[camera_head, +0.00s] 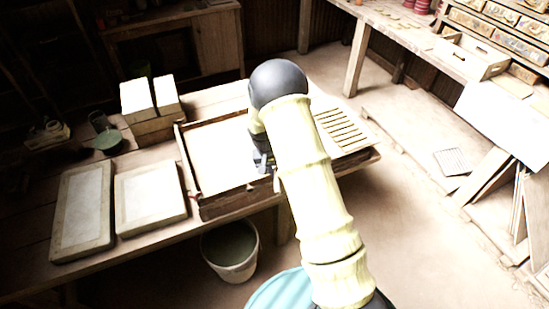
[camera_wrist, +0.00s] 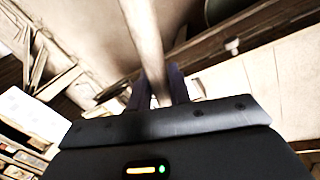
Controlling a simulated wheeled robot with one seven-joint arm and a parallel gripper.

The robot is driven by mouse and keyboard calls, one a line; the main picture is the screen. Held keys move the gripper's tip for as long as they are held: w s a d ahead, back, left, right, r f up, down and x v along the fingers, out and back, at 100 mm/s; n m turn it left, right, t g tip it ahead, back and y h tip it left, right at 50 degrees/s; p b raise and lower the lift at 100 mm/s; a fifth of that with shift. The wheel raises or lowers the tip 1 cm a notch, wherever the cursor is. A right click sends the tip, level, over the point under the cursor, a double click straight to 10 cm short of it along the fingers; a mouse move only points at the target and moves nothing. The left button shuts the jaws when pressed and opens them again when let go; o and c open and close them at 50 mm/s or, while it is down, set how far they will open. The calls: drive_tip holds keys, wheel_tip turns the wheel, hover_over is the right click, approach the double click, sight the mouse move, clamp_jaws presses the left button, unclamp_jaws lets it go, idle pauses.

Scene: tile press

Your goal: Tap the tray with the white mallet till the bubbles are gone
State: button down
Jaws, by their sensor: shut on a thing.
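My gripper (camera_head: 263,161) is over the right part of the wooden-framed tray (camera_head: 236,198), low and close to its surface, partly hidden by my arm. The tray has a dark wooden rim and a pale, smooth-looking surface; I cannot make out bubbles. In the wrist view my gripper (camera_wrist: 160,98) is shut around a pale round handle (camera_wrist: 145,35), which I take for the white mallet's. The handle runs out of the top of that view. The mallet's head does not show in either view. Whether the mallet touches the tray cannot be told.
Two framed slabs (camera_head: 82,212) (camera_head: 150,196) lie left of the tray. A bucket (camera_head: 231,268) stands on the floor below the bench.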

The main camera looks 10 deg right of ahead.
drive_tip(key=s+f+n+b, duration=0.1)
drive_tip(key=s+f+b, duration=0.3)
drive_tip(key=f, duration=0.4)
drive_tip(key=s+f+n+b, duration=0.1)
drive_tip(key=s+f+b, duration=0.2)
drive_tip(key=f+b, duration=0.3)
wheel_tip(320, 180, down, 2)
drive_tip(key=shift+s+f, duration=0.25)
drive_tip(key=shift+s, duration=0.15)
drive_tip(key=shift+a, duration=0.1)
